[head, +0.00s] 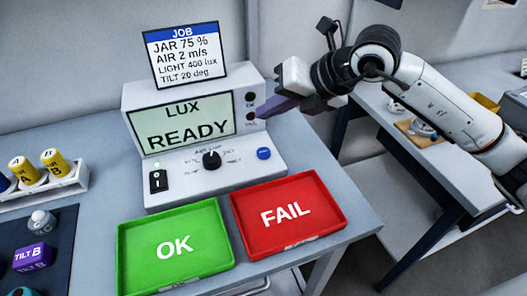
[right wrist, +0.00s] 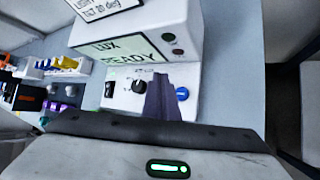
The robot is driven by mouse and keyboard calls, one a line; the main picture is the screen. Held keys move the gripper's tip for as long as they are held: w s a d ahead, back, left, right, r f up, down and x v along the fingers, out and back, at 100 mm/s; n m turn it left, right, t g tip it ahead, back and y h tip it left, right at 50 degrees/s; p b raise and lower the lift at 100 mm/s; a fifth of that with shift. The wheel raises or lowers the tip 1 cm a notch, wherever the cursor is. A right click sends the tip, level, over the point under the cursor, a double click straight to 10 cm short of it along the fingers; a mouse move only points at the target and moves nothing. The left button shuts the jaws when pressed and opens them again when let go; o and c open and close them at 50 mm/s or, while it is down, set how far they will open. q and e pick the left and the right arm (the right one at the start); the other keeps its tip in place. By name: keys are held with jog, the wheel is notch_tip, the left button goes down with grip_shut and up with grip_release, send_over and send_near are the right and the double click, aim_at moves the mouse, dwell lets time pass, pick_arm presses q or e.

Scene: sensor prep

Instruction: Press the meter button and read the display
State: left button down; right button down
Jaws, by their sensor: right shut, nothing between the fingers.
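The meter (head: 215,183) is a white console on the table, with a pale green display (head: 184,125) reading "LUX READY". A round blue button (head: 264,153) sits at the right of its sloped front panel, and also shows in the right wrist view (right wrist: 182,93). A black dial (head: 212,159) and a black rocker switch (head: 158,181) are left of the button. My right gripper (head: 264,111) is shut and empty, its dark purple fingers above the button and apart from it. In the right wrist view its fingers (right wrist: 160,84) appear just left of the button. My left gripper is not in view.
A job card (head: 186,54) on top lists jar 75 %, air 2 m/s, light 400 lux, tilt 20 deg. A green OK tray (head: 175,275) and a red FAIL tray (head: 290,240) lie in front. Yellow cylinders (head: 55,163) stand in a rack at left.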

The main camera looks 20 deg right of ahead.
jog(key=b, duration=0.4)
send_over(268, 154)
notch_tip(268, 154, down, 7)
jog(key=shift+f, duration=0.15)
jog(key=shift+f+b, duration=0.4)
jog(key=shift+b, duration=0.15)
dwell(0.4)
dwell(0.7)
jog(key=shift+f+b, duration=0.4)
jog(key=shift+b, duration=0.1)
